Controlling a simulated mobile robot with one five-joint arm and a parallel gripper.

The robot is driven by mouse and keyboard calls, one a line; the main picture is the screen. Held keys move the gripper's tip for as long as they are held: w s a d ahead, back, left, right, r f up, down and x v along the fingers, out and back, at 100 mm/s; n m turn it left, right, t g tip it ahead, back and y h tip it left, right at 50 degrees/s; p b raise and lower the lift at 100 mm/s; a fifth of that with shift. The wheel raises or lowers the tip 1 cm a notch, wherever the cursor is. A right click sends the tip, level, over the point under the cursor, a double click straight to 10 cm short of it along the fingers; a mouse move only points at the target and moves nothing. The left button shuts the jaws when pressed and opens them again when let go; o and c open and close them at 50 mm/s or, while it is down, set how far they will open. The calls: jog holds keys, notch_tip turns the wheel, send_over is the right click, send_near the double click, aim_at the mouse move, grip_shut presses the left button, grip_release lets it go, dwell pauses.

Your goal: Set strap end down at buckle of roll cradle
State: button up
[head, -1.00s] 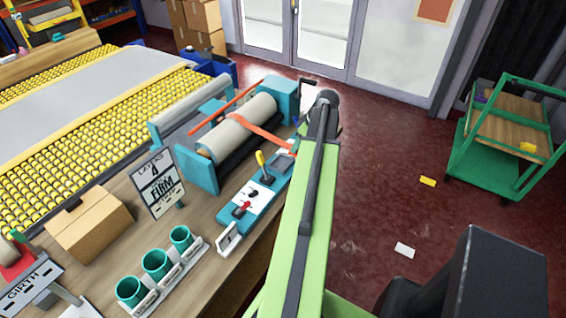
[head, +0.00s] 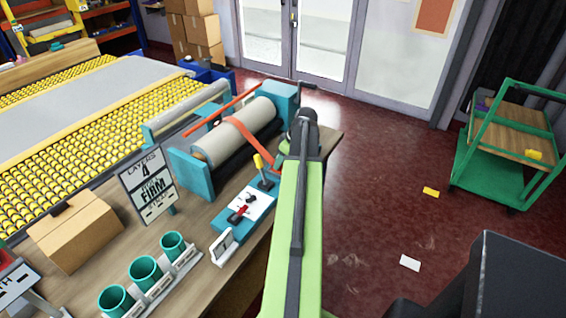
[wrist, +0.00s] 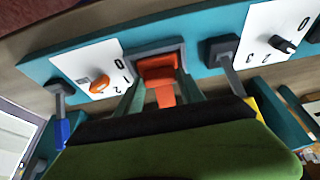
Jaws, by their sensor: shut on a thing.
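The orange strap (head: 240,128) passes over the pale roll (head: 218,143) in the teal roll cradle (head: 191,172) and slopes down toward my arm. In the wrist view, the orange strap end (wrist: 158,69) lies between the two green fingers of my gripper (wrist: 162,88), which is shut on it. The strap end is at a grey frame, seemingly the buckle (wrist: 157,48), on the teal panel. I cannot tell whether it touches the frame. In the head view my arm hides the gripper, the strap end and the buckle.
The panel has white dial plates (wrist: 94,74) and levers (wrist: 221,50) on both sides of the grey frame. Teal cups (head: 145,271), a sign (head: 148,187) and a cardboard box (head: 75,232) stand on the bench.

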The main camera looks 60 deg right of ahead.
jog(key=shift+f, duration=0.1)
jog(key=o, duration=1.4)
jog(key=shift+r, duration=0.4)
jog(key=p+v, duration=1.1)
jog(key=shift+s+r, duration=0.15)
jog(key=shift+r, duration=0.1)
